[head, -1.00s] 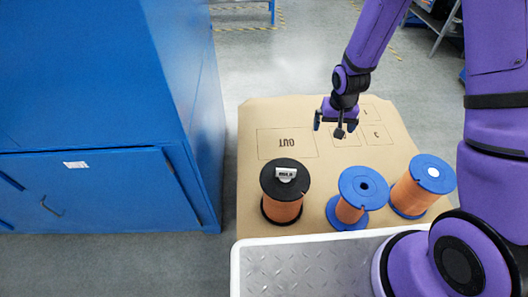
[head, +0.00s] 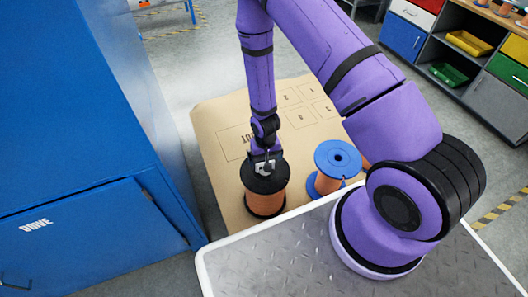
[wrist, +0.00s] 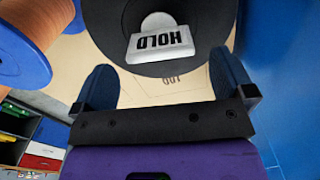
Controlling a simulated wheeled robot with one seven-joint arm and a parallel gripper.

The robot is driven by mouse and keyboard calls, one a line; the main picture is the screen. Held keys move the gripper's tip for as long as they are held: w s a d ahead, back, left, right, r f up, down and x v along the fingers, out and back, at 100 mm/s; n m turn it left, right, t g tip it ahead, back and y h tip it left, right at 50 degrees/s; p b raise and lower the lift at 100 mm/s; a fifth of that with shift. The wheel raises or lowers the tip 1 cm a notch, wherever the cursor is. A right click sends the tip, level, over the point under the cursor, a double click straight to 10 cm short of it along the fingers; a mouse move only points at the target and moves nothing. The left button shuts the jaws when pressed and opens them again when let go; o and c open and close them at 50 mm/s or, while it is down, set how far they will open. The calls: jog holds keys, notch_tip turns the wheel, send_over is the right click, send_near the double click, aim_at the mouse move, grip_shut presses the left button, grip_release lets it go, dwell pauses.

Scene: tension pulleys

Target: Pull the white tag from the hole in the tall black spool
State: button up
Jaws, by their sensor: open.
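The tall black spool (head: 265,200), with orange winding and a black top flange, stands on the tan board. The white tag (wrist: 160,46), printed HOLD, sits at the hole in the flange, which also shows in the wrist view (wrist: 203,22). In the head view the tag (head: 263,168) is partly covered by my gripper (head: 266,160). My gripper is open and empty just above the spool top. In the wrist view its two blue fingers are spread to either side of the tag, and I see no contact with it.
A blue-flanged spool (head: 337,158) with orange winding stands just right of the black spool. Another spool is mostly hidden behind my arm. A tall blue cabinet (head: 70,120) stands close on the left. The tan board (head: 215,120) has clear printed squares behind the spools.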

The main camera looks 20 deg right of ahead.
notch_tip(320, 180, down, 7)
jog(key=shift+r, duration=0.2)
dwell(0.3)
jog(key=c, duration=0.8)
